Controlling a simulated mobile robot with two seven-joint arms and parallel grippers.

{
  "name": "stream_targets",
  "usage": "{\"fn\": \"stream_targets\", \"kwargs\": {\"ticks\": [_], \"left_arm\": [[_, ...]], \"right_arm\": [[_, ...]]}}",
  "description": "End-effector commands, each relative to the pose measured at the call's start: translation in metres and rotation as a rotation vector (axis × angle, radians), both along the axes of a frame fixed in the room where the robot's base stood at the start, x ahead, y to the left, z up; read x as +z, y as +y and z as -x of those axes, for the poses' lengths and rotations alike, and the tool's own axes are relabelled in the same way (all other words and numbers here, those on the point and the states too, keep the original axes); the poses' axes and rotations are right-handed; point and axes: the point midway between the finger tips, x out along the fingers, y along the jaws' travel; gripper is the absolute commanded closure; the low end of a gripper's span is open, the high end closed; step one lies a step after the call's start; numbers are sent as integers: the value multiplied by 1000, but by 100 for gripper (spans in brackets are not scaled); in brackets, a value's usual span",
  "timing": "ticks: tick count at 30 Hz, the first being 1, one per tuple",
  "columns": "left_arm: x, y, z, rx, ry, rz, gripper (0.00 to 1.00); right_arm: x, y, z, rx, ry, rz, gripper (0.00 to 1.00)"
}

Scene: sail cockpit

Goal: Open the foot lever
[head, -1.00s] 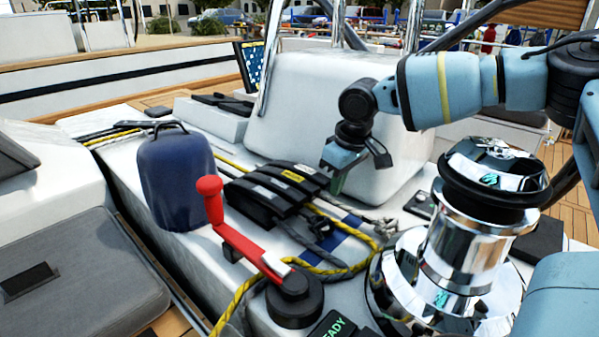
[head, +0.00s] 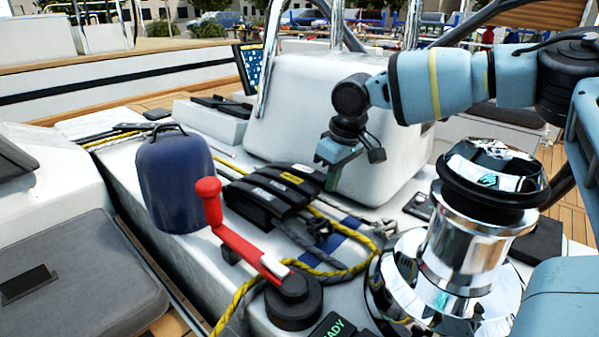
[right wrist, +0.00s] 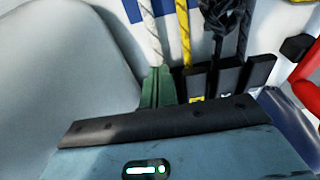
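A bank of black clutch levers (head: 270,190) lies on the white cockpit top, with ropes running out of it. In the right wrist view, several black levers (right wrist: 228,82) stand side by side, one with a yellow label. I cannot read which one is the foot lever. My right gripper (head: 332,180) hangs just right of the bank, pointing down, apart from it. Its green fingertips (right wrist: 158,88) look pressed together with nothing between them, beside the levers' end. My left gripper is not in view.
A red-handled winch crank (head: 235,238) stands in front of the bank. A blue covered winch (head: 172,185) is at left and a chrome winch (head: 470,230) at right. Yellow rope (head: 325,268) loops between them. A white housing (head: 310,110) rises behind.

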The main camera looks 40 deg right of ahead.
Motion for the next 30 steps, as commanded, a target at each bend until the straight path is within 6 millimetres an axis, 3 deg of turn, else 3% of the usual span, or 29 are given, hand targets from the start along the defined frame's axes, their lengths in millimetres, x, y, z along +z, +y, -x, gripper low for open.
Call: {"fn": "stream_targets", "kwargs": {"ticks": [3, 16, 30], "left_arm": [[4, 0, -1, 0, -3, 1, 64], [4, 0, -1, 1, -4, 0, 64], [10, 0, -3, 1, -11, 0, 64]], "right_arm": [[10, 0, -5, -1, -14, 2, 100], [13, 0, -7, -1, -18, 1, 100], [30, 0, -15, 0, -19, 3, 100]]}}
